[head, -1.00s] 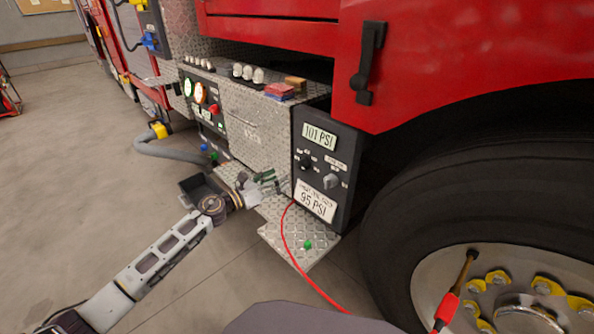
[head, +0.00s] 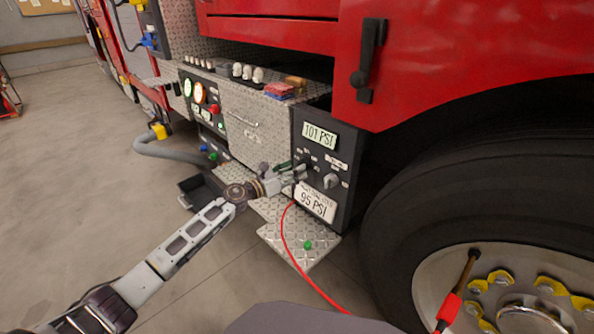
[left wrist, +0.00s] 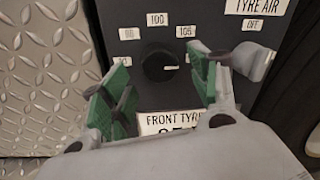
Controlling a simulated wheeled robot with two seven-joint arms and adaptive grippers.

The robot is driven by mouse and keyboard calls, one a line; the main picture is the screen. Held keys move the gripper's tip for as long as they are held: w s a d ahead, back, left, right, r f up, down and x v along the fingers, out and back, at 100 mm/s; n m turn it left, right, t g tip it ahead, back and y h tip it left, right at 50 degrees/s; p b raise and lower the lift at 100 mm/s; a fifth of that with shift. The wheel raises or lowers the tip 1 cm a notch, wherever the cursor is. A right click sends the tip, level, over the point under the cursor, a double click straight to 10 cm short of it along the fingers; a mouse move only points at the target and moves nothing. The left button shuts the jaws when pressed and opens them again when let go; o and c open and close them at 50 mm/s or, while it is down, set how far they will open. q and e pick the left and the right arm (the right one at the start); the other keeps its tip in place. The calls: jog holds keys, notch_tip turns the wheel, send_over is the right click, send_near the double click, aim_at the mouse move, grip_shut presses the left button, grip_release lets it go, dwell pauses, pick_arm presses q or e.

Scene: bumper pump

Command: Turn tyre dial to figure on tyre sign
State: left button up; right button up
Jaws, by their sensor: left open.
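The tyre dial, a round black knob (left wrist: 158,66), sits on the dark panel (head: 345,130). In the left wrist view its white mark points right, below the 105 label; labels 95 and 100 are further left and up. The tyre sign (head: 316,203) reads 95 PSI, and the display (head: 319,135) above reads 101 PSI. My left gripper (left wrist: 160,88) is open, its green-padded fingers either side of the dial and apparently short of it. In the head view my left gripper (head: 296,170) is at the panel's left edge and partly hides the dial. My right gripper is not in view.
A grey tyre air lever knob (head: 331,181) is right of the dial, close to my right-hand finger in the left wrist view. A red hose (head: 287,245) runs below the panel over a metal step (head: 285,238). The big tyre (head: 390,230) stands at right.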

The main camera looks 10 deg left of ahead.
pick_arm(q)
jog(key=shift+x, duration=0.85)
jog(key=c, duration=1)
